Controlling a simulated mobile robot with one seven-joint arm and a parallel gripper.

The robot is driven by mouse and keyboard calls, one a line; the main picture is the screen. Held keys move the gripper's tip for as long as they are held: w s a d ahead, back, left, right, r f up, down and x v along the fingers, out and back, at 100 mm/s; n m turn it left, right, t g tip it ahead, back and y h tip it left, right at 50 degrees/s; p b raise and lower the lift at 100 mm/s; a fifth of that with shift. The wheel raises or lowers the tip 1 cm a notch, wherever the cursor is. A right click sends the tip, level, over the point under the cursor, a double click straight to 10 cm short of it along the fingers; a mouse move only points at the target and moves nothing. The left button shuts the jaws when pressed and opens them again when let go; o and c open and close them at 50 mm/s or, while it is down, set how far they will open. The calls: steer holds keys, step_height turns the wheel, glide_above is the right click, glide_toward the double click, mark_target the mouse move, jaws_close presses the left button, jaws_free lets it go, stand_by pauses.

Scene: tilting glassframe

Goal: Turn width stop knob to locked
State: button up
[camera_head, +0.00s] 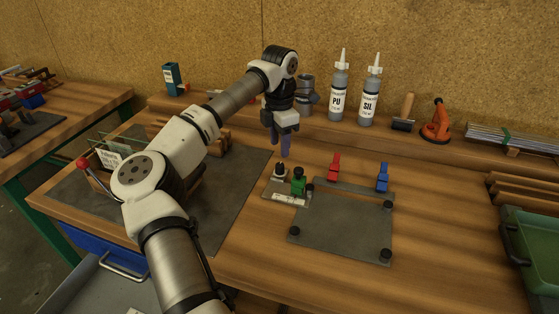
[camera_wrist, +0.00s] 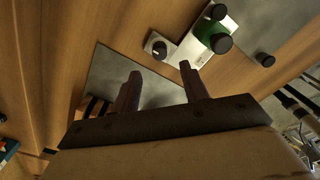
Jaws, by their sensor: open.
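A small pale plate (camera_head: 287,197) with a printed label lies at the left of the fixture on the bench. A black knob with a pale base (camera_head: 279,170) stands at its back end; it also shows in the wrist view (camera_wrist: 157,47). I cannot read its setting. A green block with a black knob on top (camera_head: 298,184) stands beside it, also in the wrist view (camera_wrist: 209,32). My gripper (camera_head: 281,147) is above and just behind the black knob, apart from it. In the wrist view its two fingers (camera_wrist: 161,86) are spread with nothing between them.
A dark fixture plate (camera_head: 343,227) with black corner knobs lies right of the knobs. A red clamp (camera_head: 334,167) and a blue clamp (camera_head: 382,177) stand at its back edge. Bottles (camera_head: 339,90) stand on the rear shelf.

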mark_target(280, 165)
step_height(280, 165, down, 8)
steer(key=shift+r+p, duration=0.2)
steer(key=shift+p, duration=0.55)
steer(key=shift+c, duration=0.4)
jaws_close()
